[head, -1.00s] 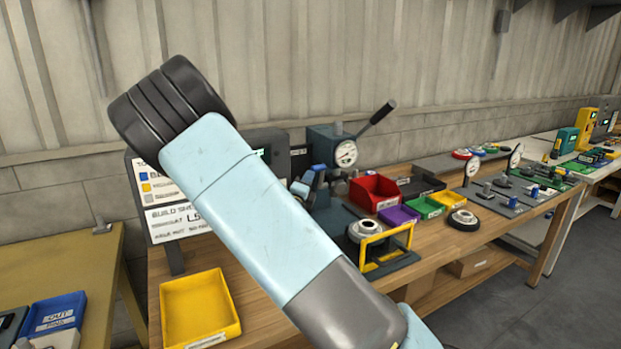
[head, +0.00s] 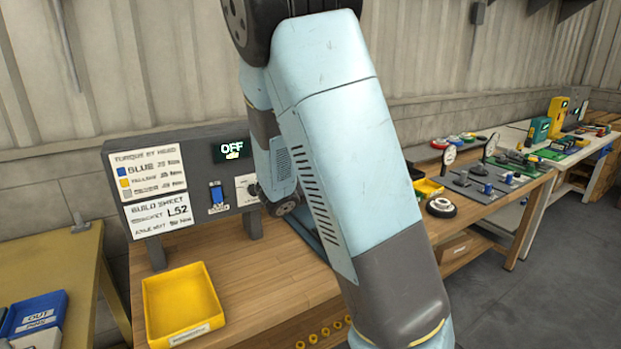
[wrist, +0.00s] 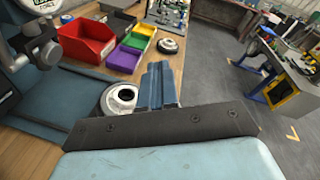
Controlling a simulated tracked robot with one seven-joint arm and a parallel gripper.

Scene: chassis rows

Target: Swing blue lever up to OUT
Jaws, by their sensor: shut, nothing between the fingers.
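My gripper is hidden behind my arm in the head view. In the wrist view my gripper (wrist: 158,68) has its blue-grey fingers together and empty, above the bench beside a round metal part (wrist: 120,97) on a blue-grey base plate (wrist: 60,112). The blue switch is not in the wrist view.
A yellow tray (head: 183,307) stands at the bench front. A blue bin marked OUT (head: 38,318) is on the left table. In the wrist view, red (wrist: 88,40), purple (wrist: 125,60) and green (wrist: 138,36) bins lie ahead, with a dial gauge (wrist: 42,20) at the left.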

